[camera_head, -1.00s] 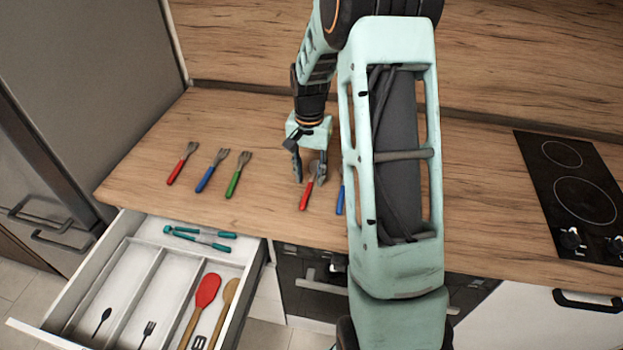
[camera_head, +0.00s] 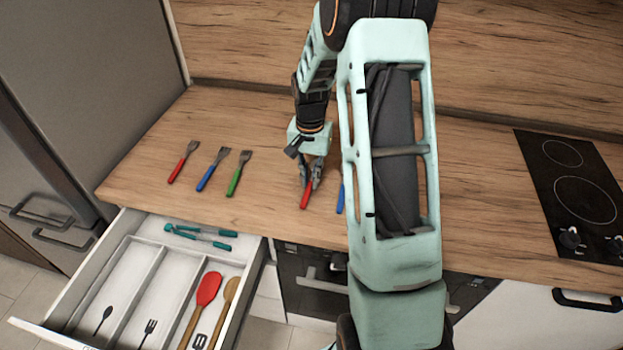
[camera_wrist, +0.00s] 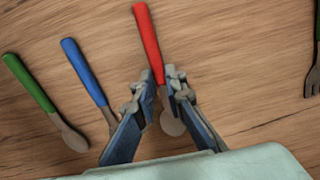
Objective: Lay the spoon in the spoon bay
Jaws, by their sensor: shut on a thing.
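A red-handled spoon (camera_head: 305,200) lies on the wooden counter under my gripper (camera_head: 311,184). In the wrist view, the fingers of my gripper (camera_wrist: 165,84) are shut on this spoon (camera_wrist: 148,40) near where the handle meets the metal; its bowl shows between the fingers. A blue-handled spoon (camera_wrist: 84,72) and a green-handled spoon (camera_wrist: 33,88) lie to the left in the wrist view. In the head view my arm hides most of the blue one (camera_head: 341,199) and all of the green one. The spoon bay (camera_head: 115,285), marked with a spoon picture, is the left compartment of the open drawer.
The middle bay (camera_head: 165,295) has a fork picture. The right bay holds a red utensil (camera_head: 207,290) and a wooden one (camera_head: 229,293). Teal tongs (camera_head: 200,236) lie at the drawer's back. Several forks (camera_head: 211,169) lie left on the counter. A hob (camera_head: 580,190) is at right.

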